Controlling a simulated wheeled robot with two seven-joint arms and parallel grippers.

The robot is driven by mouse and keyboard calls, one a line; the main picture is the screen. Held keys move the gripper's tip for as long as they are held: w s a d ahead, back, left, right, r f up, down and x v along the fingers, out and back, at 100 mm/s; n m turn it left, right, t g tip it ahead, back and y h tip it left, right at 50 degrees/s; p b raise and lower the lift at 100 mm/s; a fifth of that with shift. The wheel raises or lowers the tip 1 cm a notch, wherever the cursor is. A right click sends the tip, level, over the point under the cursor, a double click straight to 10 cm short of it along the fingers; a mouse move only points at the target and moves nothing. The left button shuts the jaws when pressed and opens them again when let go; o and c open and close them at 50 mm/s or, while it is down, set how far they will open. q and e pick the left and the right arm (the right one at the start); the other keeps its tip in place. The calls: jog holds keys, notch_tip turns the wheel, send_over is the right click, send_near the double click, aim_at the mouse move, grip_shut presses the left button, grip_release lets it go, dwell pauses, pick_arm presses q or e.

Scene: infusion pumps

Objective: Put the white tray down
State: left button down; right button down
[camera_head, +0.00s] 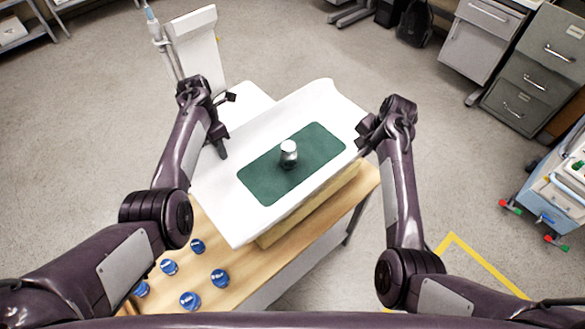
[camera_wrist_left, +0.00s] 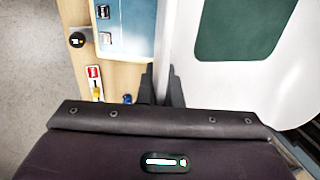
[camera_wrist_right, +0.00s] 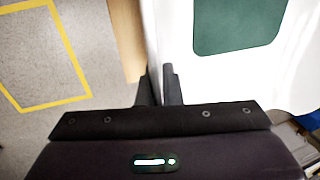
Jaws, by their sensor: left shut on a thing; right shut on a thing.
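The white tray (camera_head: 225,205) is tilted in the picture above a wooden table (camera_head: 335,215), with a green mat (camera_head: 265,180) on it. A small metallic cup-like object (camera_head: 288,153) stands upright on the mat. My left gripper (camera_head: 222,128) is shut on the tray's left edge, and the tray's rim shows between its fingers in the left wrist view (camera_wrist_left: 163,85). My right gripper (camera_head: 366,140) is shut on the tray's right edge, also in the right wrist view (camera_wrist_right: 160,88). I cannot tell whether the tray's underside touches what lies below it.
Several blue-capped items (camera_head: 190,300) stand on the table's near left part. A white device with a pole (camera_head: 195,45) is behind the left gripper. Grey drawer cabinets (camera_head: 540,65) and a blue cart (camera_head: 550,185) stand at right. The floor between is clear.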

pick_arm(q)
jog(key=shift+w, duration=0.15)
pick_arm(e)
jog(key=shift+d+f, duration=0.1)
jog(key=shift+f, duration=0.05)
